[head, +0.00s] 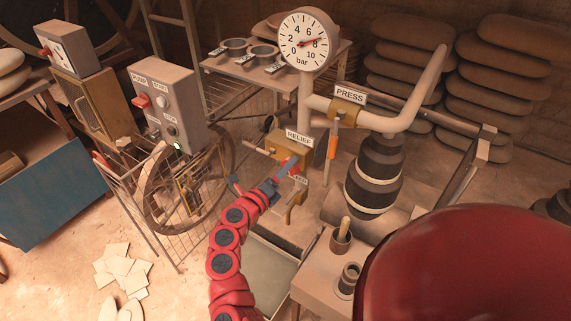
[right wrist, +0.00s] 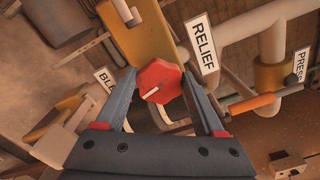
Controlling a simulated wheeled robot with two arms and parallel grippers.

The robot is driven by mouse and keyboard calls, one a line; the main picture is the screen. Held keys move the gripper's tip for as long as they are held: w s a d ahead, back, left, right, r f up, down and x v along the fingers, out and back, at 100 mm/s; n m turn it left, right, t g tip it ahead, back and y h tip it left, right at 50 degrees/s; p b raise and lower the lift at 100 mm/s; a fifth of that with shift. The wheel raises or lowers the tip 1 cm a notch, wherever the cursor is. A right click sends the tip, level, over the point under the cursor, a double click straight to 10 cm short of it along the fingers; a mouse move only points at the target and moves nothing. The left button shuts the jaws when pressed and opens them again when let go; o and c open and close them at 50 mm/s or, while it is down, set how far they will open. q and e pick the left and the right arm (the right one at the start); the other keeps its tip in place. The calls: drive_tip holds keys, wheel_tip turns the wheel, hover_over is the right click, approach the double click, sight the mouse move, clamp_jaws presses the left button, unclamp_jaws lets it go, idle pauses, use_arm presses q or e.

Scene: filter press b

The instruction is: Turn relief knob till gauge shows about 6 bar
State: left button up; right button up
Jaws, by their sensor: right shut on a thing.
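The red relief knob (right wrist: 160,82) has a pale line on its face and sits on the brass valve body (right wrist: 140,35) beside the RELIEF label (right wrist: 203,45). In the right wrist view, my right gripper (right wrist: 160,84) has its two fingers on either side of the knob and is shut on it. In the head view, my right gripper (head: 285,174) reaches the knob from below and partly hides it. The round white gauge (head: 303,41) has a red needle pointing between 6 and 8 bar, nearer 8. My left gripper is not in view.
A PRESS lever with an orange grip (head: 332,139) hangs right of the valve. A partly hidden label (right wrist: 106,78) and a brass tap (head: 294,204) are close below.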

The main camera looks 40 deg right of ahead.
drive_tip(key=shift+n+p, duration=0.55)
drive_tip(key=shift+n, duration=0.55)
drive_tip(key=shift+f, duration=0.1)
drive_tip(key=o, duration=1.4)
drive_tip(key=shift+c, duration=0.2)
drive_tip(key=v, duration=1.7)
drive_tip(key=shift+a+b, duration=0.25)
drive_tip(key=shift+b, duration=0.05)
drive_tip(key=shift+d, duration=0.1)
